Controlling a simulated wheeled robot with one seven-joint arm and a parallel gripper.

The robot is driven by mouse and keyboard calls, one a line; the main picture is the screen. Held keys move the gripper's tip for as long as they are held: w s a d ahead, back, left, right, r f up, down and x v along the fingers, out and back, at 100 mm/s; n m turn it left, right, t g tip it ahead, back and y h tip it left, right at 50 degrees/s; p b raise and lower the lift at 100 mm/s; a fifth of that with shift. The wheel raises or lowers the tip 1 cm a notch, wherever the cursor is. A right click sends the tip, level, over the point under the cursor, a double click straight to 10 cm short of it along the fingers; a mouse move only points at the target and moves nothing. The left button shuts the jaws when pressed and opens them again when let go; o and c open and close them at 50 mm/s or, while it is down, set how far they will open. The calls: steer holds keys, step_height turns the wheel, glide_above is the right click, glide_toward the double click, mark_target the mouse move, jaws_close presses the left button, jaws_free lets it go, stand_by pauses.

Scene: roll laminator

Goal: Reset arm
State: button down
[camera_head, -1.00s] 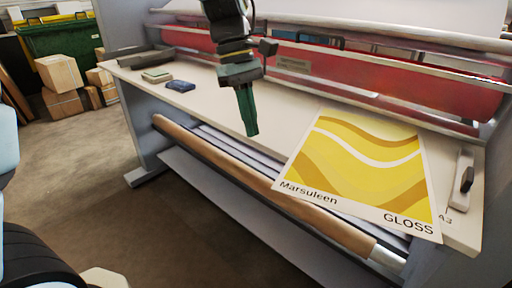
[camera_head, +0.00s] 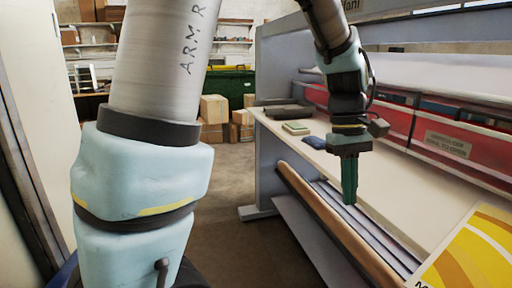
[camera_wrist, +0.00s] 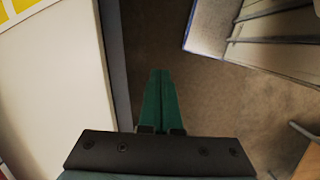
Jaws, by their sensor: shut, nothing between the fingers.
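My gripper (camera_head: 349,201) hangs from my arm with its green fingers pointing down, in front of the laminator's work table. The fingers are pressed together with nothing between them. In the wrist view my gripper (camera_wrist: 160,72) also shows shut and empty, above the brown floor beside the pale table surface (camera_wrist: 52,90). My arm's large grey and pale blue links fill the left of the head view.
The laminator table (camera_head: 392,190) carries a yellow and white poster (camera_head: 475,255), a blue item (camera_head: 314,142) and a green pad (camera_head: 296,127). Red roller covers (camera_head: 455,135) stand behind. A brown roll (camera_head: 335,220) lies below the edge. Boxes (camera_head: 213,110) stand behind.

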steer(key=w+a+f+m+t, duration=0.1)
steer(key=w+a+f+t, duration=0.1)
steer(key=a, duration=1.2)
steer(key=w+a+f+m+t, duration=0.1)
steer(key=w+a+f, duration=0.2)
steer(key=a, duration=1)
step_height(320, 180, down, 2)
steer(key=shift+a+f+m+t+y, duration=0.15)
steer(key=shift+a+m+t+y, duration=0.15)
steer(key=shift+a+t, duration=0.1)
steer(key=c, duration=1.6)
jaws_free()
steer(key=shift+w, duration=0.1)
